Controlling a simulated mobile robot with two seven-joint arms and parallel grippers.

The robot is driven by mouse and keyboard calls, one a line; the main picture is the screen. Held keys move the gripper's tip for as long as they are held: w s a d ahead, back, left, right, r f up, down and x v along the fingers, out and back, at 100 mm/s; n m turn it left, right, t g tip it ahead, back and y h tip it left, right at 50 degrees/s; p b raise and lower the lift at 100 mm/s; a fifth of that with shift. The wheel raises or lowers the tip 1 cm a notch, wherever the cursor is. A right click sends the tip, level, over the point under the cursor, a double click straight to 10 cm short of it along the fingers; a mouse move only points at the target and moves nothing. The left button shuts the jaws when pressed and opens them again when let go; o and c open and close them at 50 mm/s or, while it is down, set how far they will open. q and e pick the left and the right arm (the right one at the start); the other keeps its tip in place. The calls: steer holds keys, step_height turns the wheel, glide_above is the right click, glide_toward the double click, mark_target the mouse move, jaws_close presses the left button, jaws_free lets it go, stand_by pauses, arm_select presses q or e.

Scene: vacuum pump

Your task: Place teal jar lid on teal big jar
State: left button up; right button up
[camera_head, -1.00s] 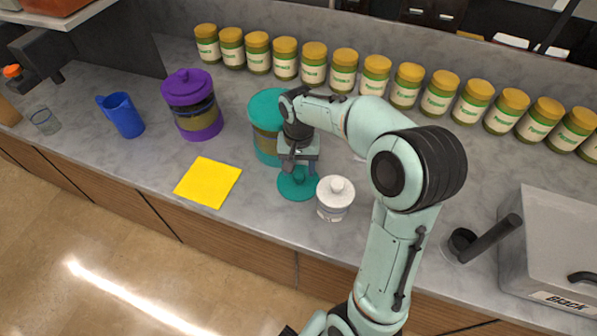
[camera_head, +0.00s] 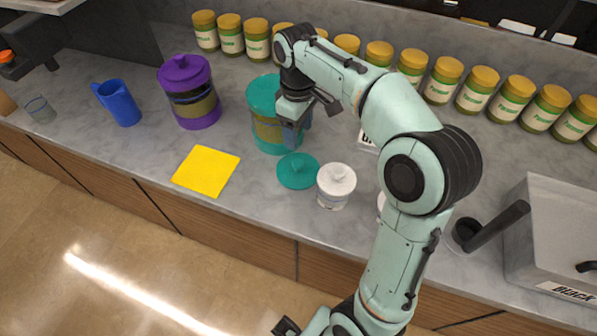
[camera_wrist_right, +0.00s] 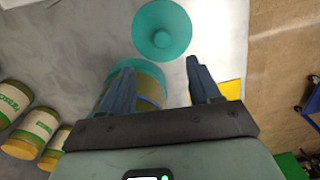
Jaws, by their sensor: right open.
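The teal jar lid (camera_head: 298,172) lies flat on the counter with its knob up, in front of the teal big jar (camera_head: 262,95). The jar stands upright, partly hidden by my right arm; no knob shows on its top. My right gripper (camera_head: 311,120) is open and empty, above the counter by the jar's right side and behind the lid. In the right wrist view, the open fingers (camera_wrist_right: 160,70) have nothing between them. The lid (camera_wrist_right: 161,28) shows beyond the fingertips, and the teal jar (camera_wrist_right: 152,86) lies behind the left finger. My left gripper is not in view.
A small white lidded jar (camera_head: 336,186) stands right beside the lid. A yellow sheet (camera_head: 206,171), a purple jar (camera_head: 190,95) and a blue pitcher (camera_head: 120,105) are to the left. Several yellow-capped jars (camera_head: 440,85) line the back. A grey box (camera_head: 560,230) is at right.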

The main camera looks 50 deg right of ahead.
steer(key=n+b, duration=0.1)
steer(key=n, duration=0.5)
steer(key=n+b, duration=0.5)
steer(key=n, duration=0.4)
glide_above(298, 162)
steer(key=f, duration=0.6)
steer(key=shift+w+f, duration=0.25)
steer(key=shift+w, duration=0.05)
steer(key=shift+s+f+b, duration=0.15)
steer(key=shift+f+b, duration=0.15)
steer(key=shift+f, duration=1.25)
steer(key=shift+s+f+b, duration=0.15)
steer(key=shift+f+b, duration=0.1)
steer(key=shift+f, duration=1.25)
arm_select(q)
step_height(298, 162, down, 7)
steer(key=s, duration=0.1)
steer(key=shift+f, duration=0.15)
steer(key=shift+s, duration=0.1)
arm_select(e)
steer(key=shift+c, duration=0.3)
jaws_close()
steer(key=shift+r, duration=0.15)
